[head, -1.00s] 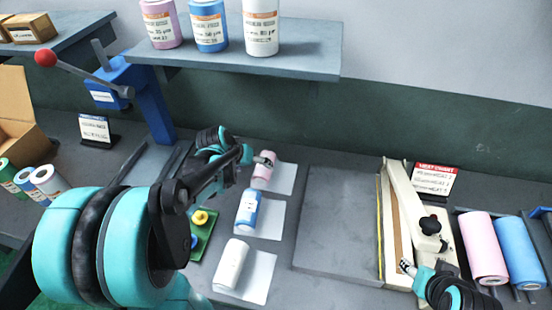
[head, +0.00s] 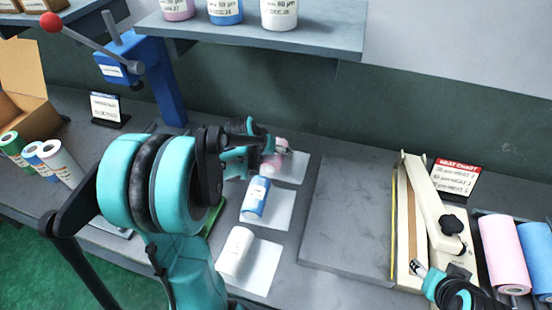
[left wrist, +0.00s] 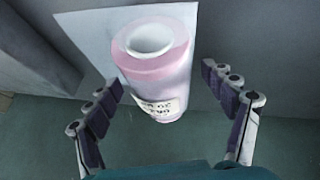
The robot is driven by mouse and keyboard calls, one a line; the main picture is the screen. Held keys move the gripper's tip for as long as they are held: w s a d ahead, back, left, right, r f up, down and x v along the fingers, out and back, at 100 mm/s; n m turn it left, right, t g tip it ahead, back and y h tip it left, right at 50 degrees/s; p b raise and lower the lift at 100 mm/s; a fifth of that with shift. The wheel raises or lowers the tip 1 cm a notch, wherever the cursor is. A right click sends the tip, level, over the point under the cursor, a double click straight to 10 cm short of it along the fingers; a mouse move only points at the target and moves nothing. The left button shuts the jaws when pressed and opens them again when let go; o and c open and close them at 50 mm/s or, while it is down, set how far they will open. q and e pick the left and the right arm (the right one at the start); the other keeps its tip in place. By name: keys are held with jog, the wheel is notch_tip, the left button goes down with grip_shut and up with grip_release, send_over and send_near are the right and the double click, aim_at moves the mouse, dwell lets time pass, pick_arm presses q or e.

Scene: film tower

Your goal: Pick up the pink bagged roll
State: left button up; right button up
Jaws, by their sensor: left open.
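The pink bagged roll (head: 271,160) stands or lies on a white sheet (head: 294,171) at the back of a row on the bench; my left arm partly covers it. In the left wrist view the pink roll (left wrist: 158,72) shows its pale open core and a printed label. My left gripper (head: 280,148) is at the roll. In the left wrist view the left gripper (left wrist: 170,110) is open, with one finger on each side of the roll and gaps between. My right gripper (head: 417,268) is at the lower right, by the heat sealer; its jaw state is unclear.
A blue roll (head: 256,197) and a white roll (head: 235,250) lie on sheets in front of the pink one. A grey plate (head: 345,220) and the sealer (head: 436,207) stand to the right. A shelf (head: 290,36) overhangs behind. A blue lever press (head: 160,85) stands at the left.

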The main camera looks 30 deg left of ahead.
pick_arm(q)
jog(key=shift+r, duration=0.1)
jog(key=c, duration=1.5)
jog(key=shift+r, duration=0.1)
pick_arm(e)
jog(key=shift+r, duration=0.15)
